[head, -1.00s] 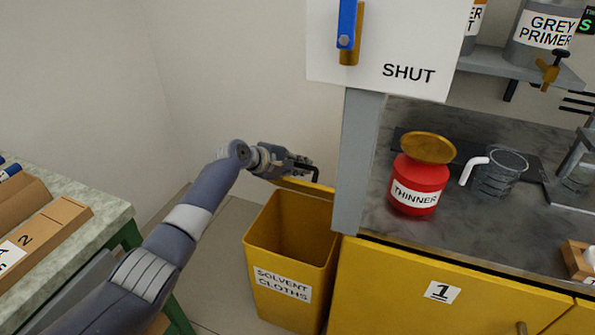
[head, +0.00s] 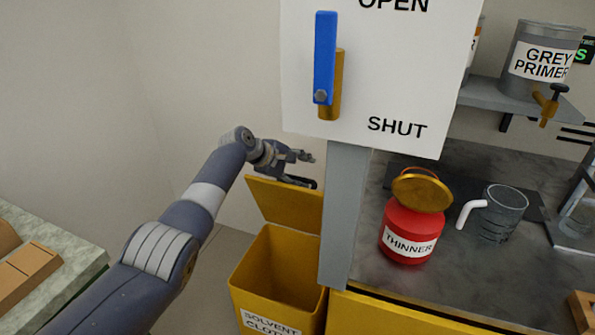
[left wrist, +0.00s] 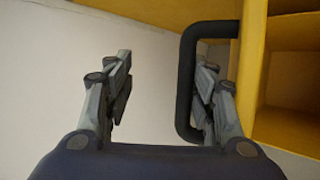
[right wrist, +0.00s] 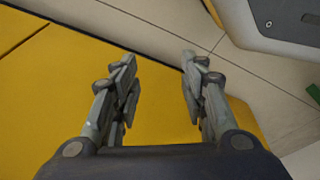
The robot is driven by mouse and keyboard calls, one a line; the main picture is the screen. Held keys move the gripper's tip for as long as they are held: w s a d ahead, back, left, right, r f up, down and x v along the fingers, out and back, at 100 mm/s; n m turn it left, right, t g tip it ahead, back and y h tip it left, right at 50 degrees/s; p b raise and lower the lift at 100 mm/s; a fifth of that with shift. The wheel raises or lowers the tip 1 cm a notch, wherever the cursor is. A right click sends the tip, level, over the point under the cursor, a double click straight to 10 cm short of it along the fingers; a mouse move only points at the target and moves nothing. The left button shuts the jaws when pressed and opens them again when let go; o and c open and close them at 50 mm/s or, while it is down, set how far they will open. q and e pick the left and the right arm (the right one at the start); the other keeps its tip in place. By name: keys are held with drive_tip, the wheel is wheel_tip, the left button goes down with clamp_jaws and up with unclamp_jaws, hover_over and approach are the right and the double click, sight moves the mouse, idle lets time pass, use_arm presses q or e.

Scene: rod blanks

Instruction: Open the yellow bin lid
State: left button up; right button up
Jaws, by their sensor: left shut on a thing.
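The yellow bin (head: 278,262), labelled for solvent cloths, stands on the floor with its mouth uncovered. Its yellow lid (head: 285,203) is tilted up at the rear of the bin. My left gripper (head: 309,170) is at the lid's upper edge, shut on its black handle. In the left wrist view the black handle (left wrist: 187,85) lies by the right finger of the left gripper (left wrist: 160,95), and the yellow lid and bin (left wrist: 285,90) fill the right side. My right gripper (right wrist: 158,85) is open and empty above a yellow surface; it is not in the head view.
A grey post (head: 345,215) stands close to the right of the bin, below a white OPEN/SHUT board (head: 375,85). The worktop (head: 460,280) holds a red thinner can (head: 408,228) and a jug (head: 503,212). A bench (head: 60,270) is at left.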

use_arm(q)
drive_tip(key=shift+o, duration=0.2)
drive_tip(key=shift+w+d+f, duration=0.2)
drive_tip(key=shift+s+f, duration=0.1)
drive_tip(key=shift+c, duration=0.4)
use_arm(e)
drive_tip(key=shift+s+a+f, duration=0.1)
drive_tip(key=shift+s+f, duration=0.05)
drive_tip(key=shift+s, duration=0.1)
use_arm(q)
drive_tip(key=shift+a+f, duration=0.1)
drive_tip(key=shift+c, duration=0.6)
drive_tip(key=o, duration=0.8)
drive_tip(key=shift+o, duration=1)
drive_tip(key=shift+f, duration=0.2)
drive_tip(key=shift+x, duration=0.8)
drive_tip(key=shift+c, duration=1.2)
drive_tip(key=shift+a+r, duration=0.2)
drive_tip(key=shift+r, duration=0.1)
use_arm(e)
drive_tip(key=shift+w+f, duration=0.1)
drive_tip(key=shift+w, duration=0.05)
